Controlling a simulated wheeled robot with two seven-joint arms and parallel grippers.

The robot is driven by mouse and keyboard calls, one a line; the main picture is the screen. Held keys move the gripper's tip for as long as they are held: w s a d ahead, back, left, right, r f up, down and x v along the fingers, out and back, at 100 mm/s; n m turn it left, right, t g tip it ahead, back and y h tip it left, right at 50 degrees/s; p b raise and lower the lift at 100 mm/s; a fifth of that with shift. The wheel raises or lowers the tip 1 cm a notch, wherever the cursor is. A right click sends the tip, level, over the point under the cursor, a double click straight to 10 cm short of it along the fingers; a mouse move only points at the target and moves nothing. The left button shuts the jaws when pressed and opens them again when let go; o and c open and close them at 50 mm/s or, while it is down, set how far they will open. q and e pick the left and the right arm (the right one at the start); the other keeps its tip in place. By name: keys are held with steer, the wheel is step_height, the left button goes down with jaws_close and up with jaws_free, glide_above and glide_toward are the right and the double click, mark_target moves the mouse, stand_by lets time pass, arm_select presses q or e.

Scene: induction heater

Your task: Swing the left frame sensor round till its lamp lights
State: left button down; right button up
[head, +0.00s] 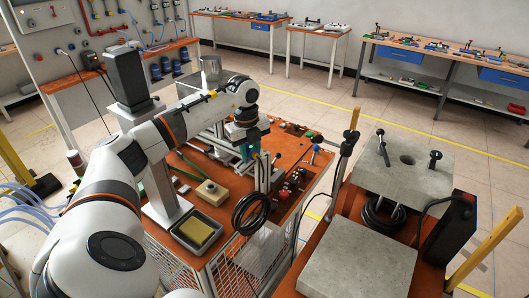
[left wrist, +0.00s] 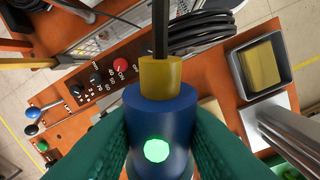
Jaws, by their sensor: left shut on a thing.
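The left frame sensor (left wrist: 160,118) is a blue cylinder with a yellow collar and a black cable, seen close up in the left wrist view. A bright green lamp (left wrist: 157,150) on its face looks lit. My left gripper (left wrist: 160,135) has its green fingers shut on both sides of the sensor. In the head view my left gripper (head: 252,143) is above the orange bench, by an upright metal frame, and largely hides the sensor there. My right gripper is not in view.
The orange bench (head: 230,180) carries a tray with a yellow sponge (head: 197,231), a control panel with knobs (left wrist: 108,76) and small levers. A black cable coil (head: 251,212) hangs at its front. Concrete slabs (head: 358,262) stand on the right table.

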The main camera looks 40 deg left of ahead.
arm_select(q)
steer(key=c, duration=1.1)
jaws_free()
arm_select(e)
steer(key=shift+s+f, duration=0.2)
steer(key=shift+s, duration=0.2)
arm_select(q)
steer(key=shift+r, duration=0.1)
steer(key=shift+r, duration=0.25)
steer(key=r, duration=0.3)
steer(key=r+b, duration=0.1)
steer(key=r, duration=0.3)
steer(key=s+r+b, duration=0.1)
steer(key=r, duration=0.2)
steer(key=shift+a+r, duration=0.15)
steer(key=shift+r, duration=0.55)
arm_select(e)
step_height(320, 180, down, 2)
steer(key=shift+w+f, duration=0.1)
